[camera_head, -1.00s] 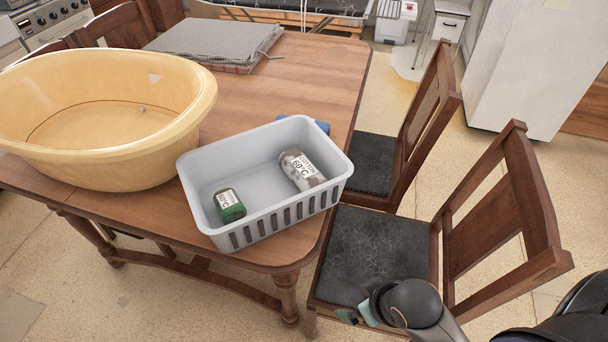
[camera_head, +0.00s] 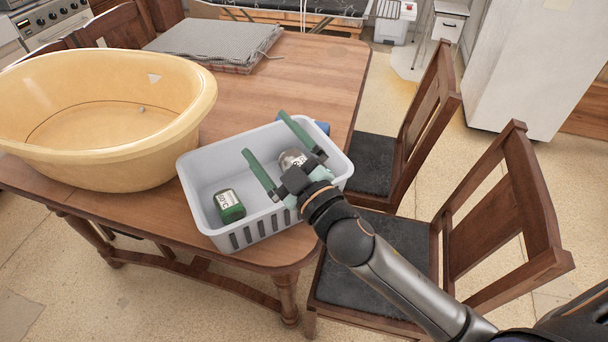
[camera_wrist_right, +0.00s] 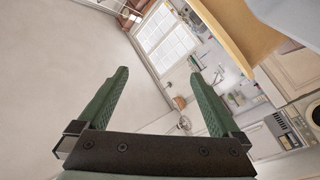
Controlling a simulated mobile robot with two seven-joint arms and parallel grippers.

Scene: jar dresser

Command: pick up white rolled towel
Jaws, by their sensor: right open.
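The white rolled towel (camera_head: 291,158), with a printed label, lies in the right part of the grey plastic basket (camera_head: 190,178). My right gripper (camera_head: 264,133) is open above the basket, its two green fingers apart and pointing to the upper left. Its wrist and palm hide much of the towel. The fingers are empty in the right wrist view (camera_wrist_right: 160,73), and the towel does not show there. A green rolled towel (camera_head: 229,206) lies in the basket's left part. My left gripper is not in view.
A yellow tub (camera_head: 110,160) stands on the wooden table (camera_head: 330,72) left of the basket. A folded grey cloth (camera_head: 215,42) lies at the back. Chairs (camera_head: 505,215) stand at the right.

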